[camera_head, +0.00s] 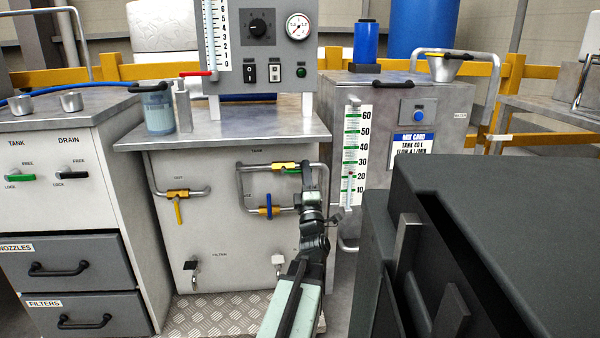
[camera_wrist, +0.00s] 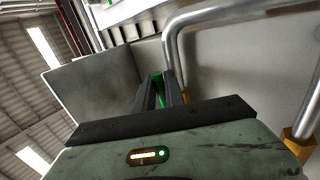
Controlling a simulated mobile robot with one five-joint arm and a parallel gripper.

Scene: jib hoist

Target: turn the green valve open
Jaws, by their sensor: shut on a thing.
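The green valve has a yellow body (camera_head: 284,166) on the upper silver pipe of the middle cabinet's front panel. Its green handle (camera_head: 291,171) lies roughly along the pipe, and its right end is hidden by my gripper (camera_head: 307,178). In the wrist view my gripper (camera_wrist: 161,88) has its two dark fingers around the green handle (camera_wrist: 158,98), which shows as a green strip between them. My gripper is shut on that handle. The exact angle of the handle is hard to tell.
A blue-handled valve (camera_head: 268,211) sits just below, and a yellow-handled valve (camera_head: 178,206) is to the left. A silver pipe (camera_wrist: 215,15) runs close to my gripper. The level scale (camera_head: 350,155) stands to the right. A dark box (camera_head: 500,225) fills the right foreground.

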